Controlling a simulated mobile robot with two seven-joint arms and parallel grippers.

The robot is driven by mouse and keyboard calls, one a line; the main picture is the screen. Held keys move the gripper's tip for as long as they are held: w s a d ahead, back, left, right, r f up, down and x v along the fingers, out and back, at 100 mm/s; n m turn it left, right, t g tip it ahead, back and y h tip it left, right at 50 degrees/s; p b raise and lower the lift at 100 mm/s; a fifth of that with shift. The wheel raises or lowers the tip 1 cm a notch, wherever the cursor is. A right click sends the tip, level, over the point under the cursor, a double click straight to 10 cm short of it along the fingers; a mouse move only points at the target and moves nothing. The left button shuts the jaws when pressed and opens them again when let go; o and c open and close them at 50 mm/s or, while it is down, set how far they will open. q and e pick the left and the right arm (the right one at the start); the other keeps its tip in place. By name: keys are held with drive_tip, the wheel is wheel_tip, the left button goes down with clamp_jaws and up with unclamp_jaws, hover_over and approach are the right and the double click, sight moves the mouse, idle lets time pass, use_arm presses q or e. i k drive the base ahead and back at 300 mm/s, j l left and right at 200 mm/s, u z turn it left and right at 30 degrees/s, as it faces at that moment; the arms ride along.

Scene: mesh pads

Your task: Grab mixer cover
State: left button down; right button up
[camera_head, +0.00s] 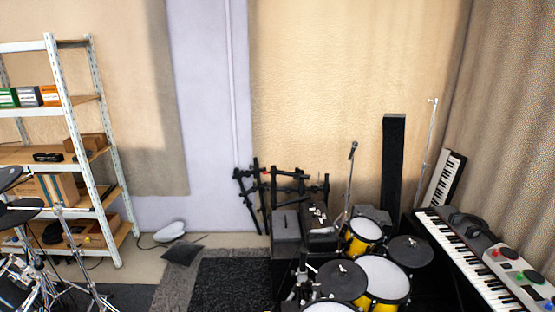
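I cannot pick out a mixer cover for certain in the head view. A grey device with red and green round parts (518,268) sits on the right side of a keyboard (465,258); I cannot tell whether it is a mixer. A dark flat pad-like item (183,253) lies on the floor left of centre, near a pale rounded object (170,231). Neither of my grippers is in view.
A yellow drum kit (382,279) stands at the lower right, with black boxes (287,232) behind it. A metal shelf (84,150) stands at the left, with cymbals and stands (22,212) before it. A dark rug (232,281) covers fairly open floor between.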

sight(286, 227)
drive_tip(key=i+u, duration=0.3)
drive_tip(key=i, duration=1.75)
drive_tip(key=i+z, duration=0.2)
drive_tip(key=i, duration=0.35)
drive_tip(key=i+j+z, duration=0.25)
drive_tip(key=i, duration=0.3)
drive_tip(key=i+j+z, duration=0.2)
drive_tip(key=i, duration=0.3)
drive_tip(key=i+j+z, duration=0.2)
drive_tip(key=i+j, duration=0.2)
drive_tip(key=i+j+z, duration=1)
drive_tip(key=j+z, duration=0.25)
